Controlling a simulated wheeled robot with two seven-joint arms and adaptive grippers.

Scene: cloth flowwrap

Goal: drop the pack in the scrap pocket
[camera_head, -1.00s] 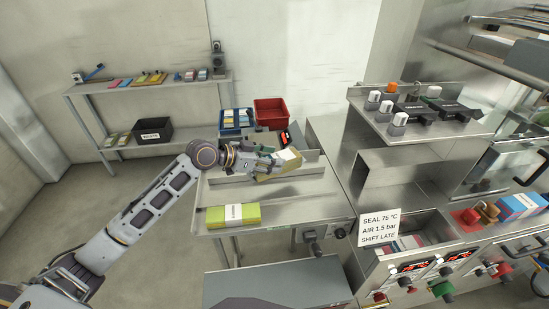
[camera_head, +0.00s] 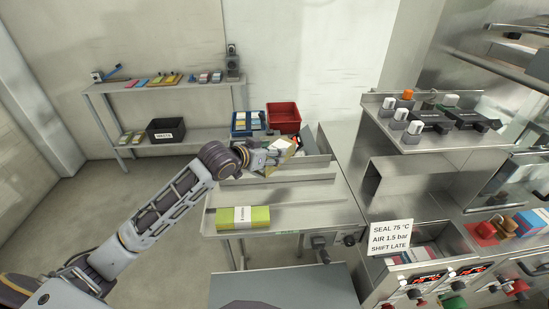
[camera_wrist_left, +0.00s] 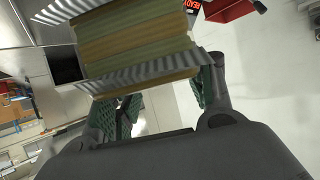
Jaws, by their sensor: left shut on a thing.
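My left gripper (camera_head: 280,153) is shut on a pack (camera_head: 284,144) over the back of the steel table; the arm partly hides the pack. In the left wrist view the pack (camera_wrist_left: 135,45) shows olive-yellow layers between grey ribbed edges, tilted, beyond the gripper fingers (camera_wrist_left: 165,100). Another yellow-green pack (camera_head: 242,217) with a white band lies flat at the table's front left. A red bin (camera_head: 297,128) stands behind the gripper. I cannot tell which container or opening is the scrap pocket. My right gripper is not in view.
A blue bin (camera_head: 234,133) with packs stands left of the red bin. A black labelled box (camera_head: 178,140) sits on the shelf rack at the back left. Low metal rails cross the steel table (camera_head: 310,211). A machine with knobs and a sign (camera_head: 390,237) stands on the right.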

